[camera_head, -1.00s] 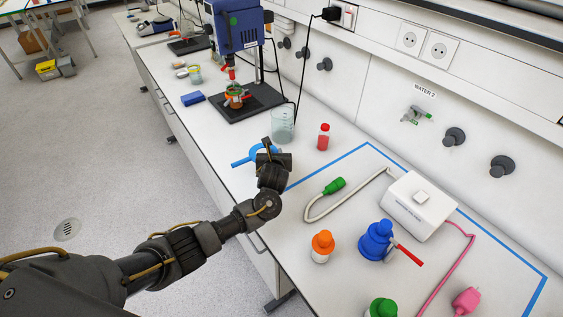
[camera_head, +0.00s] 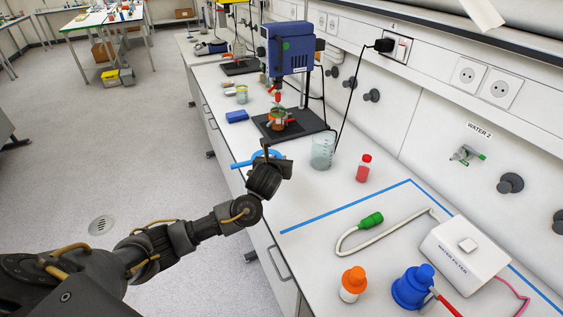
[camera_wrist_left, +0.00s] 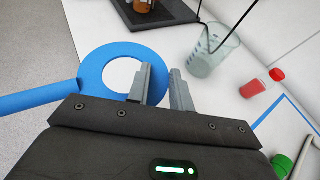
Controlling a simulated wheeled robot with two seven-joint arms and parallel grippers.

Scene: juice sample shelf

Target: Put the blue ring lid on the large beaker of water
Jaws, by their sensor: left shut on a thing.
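The blue ring lid (camera_head: 257,159) is a flat ring with a straight handle pointing left, by the bench's front edge. In the left wrist view, the ring (camera_wrist_left: 91,75) lies flat with its right rim between the fingers. My left gripper (camera_head: 266,149) is shut on that rim, and its fingers (camera_wrist_left: 161,72) partly cover it. I cannot tell how high the ring is above the bench. The large beaker (camera_head: 321,152) is clear glass with pale blue-grey contents. It stands upright to the right of my gripper, apart from it, and shows in the wrist view (camera_wrist_left: 212,52). My right gripper is out of view.
A stirrer on a black base (camera_head: 313,121) with an orange-brown vessel (camera_head: 278,119) stands behind the ring. A red-capped bottle (camera_head: 363,170) is right of the beaker. Blue tape (camera_head: 345,207) borders the water filter (camera_head: 466,250). The bench between tape and ring is clear.

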